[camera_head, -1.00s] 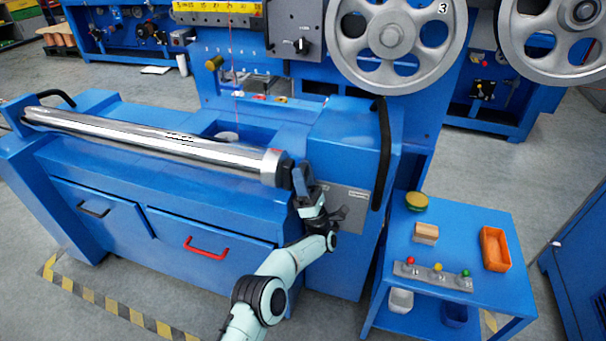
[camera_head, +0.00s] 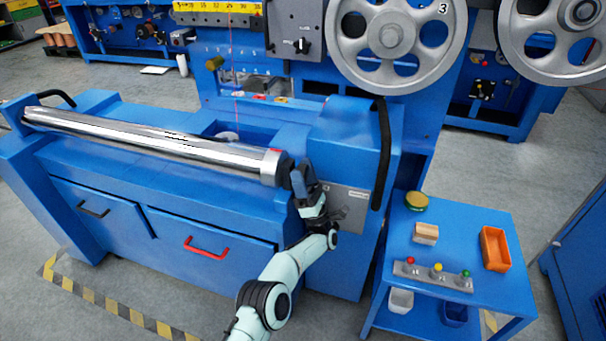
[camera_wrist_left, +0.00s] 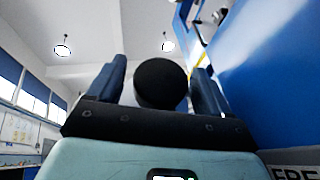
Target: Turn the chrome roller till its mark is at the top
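The chrome roller (camera_head: 150,138) lies across the top of the blue machine at the left, with a pale collar (camera_head: 268,161) at its right end. A small red mark (camera_head: 276,151) shows on the upper side of that collar. My left gripper (camera_head: 297,178) is at the dark knob on the roller's right end. In the left wrist view the round black knob (camera_wrist_left: 161,83) sits between my two fingers, with a narrow light gap beside the left finger, so the gripper looks open around it. My right gripper is not in view.
Large grey wheels (camera_head: 397,38) hang above. A black handle (camera_head: 384,152) stands right of the gripper.

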